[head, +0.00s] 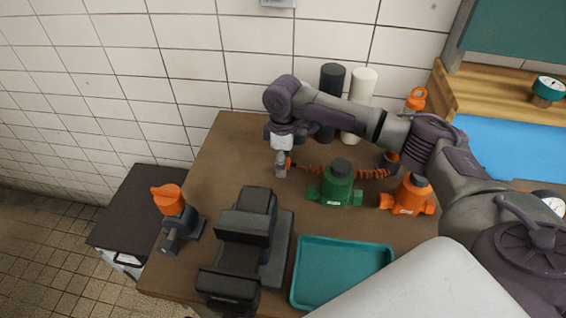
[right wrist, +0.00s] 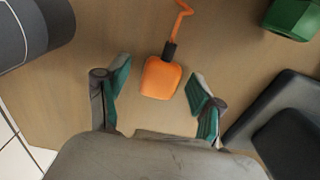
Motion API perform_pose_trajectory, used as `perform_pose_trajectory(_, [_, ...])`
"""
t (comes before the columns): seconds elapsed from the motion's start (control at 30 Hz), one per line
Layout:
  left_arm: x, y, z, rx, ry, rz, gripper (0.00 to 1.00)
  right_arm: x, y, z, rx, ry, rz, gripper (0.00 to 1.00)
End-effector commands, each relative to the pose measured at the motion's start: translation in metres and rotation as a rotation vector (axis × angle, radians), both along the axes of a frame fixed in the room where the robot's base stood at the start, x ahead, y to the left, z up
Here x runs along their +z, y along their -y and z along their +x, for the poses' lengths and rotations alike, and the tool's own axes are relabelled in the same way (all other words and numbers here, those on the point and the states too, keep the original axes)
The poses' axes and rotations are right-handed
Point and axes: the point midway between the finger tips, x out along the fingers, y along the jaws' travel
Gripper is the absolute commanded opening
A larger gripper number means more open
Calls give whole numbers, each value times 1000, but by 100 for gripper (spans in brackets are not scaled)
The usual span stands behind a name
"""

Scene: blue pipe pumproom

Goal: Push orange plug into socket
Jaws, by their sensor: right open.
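The orange plug (right wrist: 161,79) lies on the wooden tabletop, with a dark neck and an orange cable leading away. In the right wrist view it sits between the spread fingers of my right gripper (right wrist: 162,88), with clear gaps on both sides. In the head view my right gripper (head: 282,168) points down over the table's rear left part and mostly hides the plug. An orange coiled cable (head: 315,169) runs right from there, passing behind a green valve body (head: 338,188). I cannot tell for certain which thing is the socket. My left gripper is not in view.
A black vise-like device (head: 243,245) and a teal tray (head: 340,268) stand at the front. An orange-topped fitting (head: 170,205) is at the left edge. An orange valve body (head: 410,196) stands right of the green one. Black and white cylinders stand behind my right forearm.

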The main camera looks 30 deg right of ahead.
Motion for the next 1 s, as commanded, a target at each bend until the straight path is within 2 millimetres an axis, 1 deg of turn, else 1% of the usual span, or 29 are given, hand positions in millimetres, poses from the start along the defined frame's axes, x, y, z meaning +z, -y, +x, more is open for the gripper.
perform_pose_trajectory(0.17, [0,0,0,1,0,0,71,0,0,0,0,0,0,67])
perform_pose_trajectory(0.27, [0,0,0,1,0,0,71,0,0,0,0,0,0,52])
perform_pose_trajectory(0.3, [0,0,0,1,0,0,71,0,0,0,0,0,0,45])
perform_pose_trajectory(0.53, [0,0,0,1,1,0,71,1,0,0,0,1,1,7])
perform_pose_trajectory(0.83, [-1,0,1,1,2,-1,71,3,0,1,0,2,1,6])
perform_pose_trajectory(1.0, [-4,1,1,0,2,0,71,15,0,1,-1,3,1,6])
